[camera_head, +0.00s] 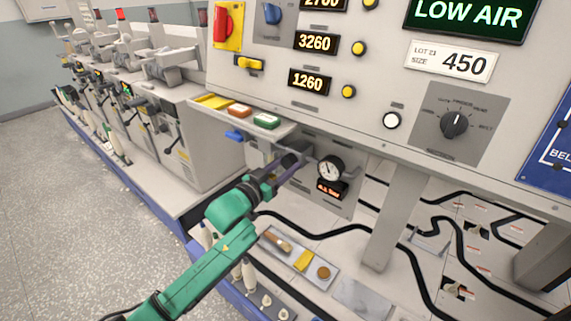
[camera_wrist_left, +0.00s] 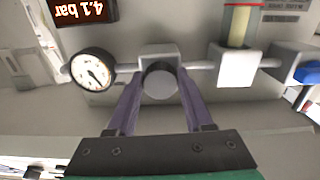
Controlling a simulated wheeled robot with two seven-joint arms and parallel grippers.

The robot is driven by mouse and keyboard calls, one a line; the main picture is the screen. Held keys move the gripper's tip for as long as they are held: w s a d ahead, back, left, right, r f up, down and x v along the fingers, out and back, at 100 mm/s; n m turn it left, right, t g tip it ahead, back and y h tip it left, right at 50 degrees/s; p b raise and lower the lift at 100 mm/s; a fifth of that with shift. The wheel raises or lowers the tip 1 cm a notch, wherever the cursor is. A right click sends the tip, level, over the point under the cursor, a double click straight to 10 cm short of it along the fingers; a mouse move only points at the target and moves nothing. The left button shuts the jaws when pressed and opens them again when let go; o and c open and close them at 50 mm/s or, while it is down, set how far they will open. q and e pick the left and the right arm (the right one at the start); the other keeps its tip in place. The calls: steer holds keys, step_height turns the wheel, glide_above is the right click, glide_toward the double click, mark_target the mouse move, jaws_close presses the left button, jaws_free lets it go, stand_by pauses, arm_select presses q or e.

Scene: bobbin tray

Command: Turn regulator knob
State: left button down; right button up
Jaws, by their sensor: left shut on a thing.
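The regulator knob (camera_wrist_left: 160,83) is a grey round knob on a pale regulator body (camera_wrist_left: 158,51). In the left wrist view it sits between the two purple fingers of my left gripper (camera_wrist_left: 158,90), which is shut on it. In the head view my left gripper (camera_head: 290,166) reaches in from the lower left, and the dark knob (camera_head: 291,160) shows at its fingertips. A round pressure gauge (camera_head: 330,169) is beside the regulator, and it also shows in the left wrist view (camera_wrist_left: 92,70). A red-lettered display (camera_wrist_left: 86,10) reads 4.1 bar. My right gripper is not in view.
A grey control panel (camera_head: 400,60) with a LOW AIR screen (camera_head: 469,14) overhangs the regulator. A small tray (camera_head: 299,257) with a brush lies below. Black hoses (camera_head: 400,273) run across the bed at right. A filter bowl (camera_wrist_left: 240,25) and a blue valve handle (camera_head: 235,135) are close by.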

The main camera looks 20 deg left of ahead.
arm_select(q)
steer(key=m, duration=0.5)
steer(key=shift+a+m, duration=0.1)
steer(key=shift+m, duration=2.5)
steer(key=shift+r, duration=0.1)
steer(key=shift+c, duration=1.5)
jaws_free()
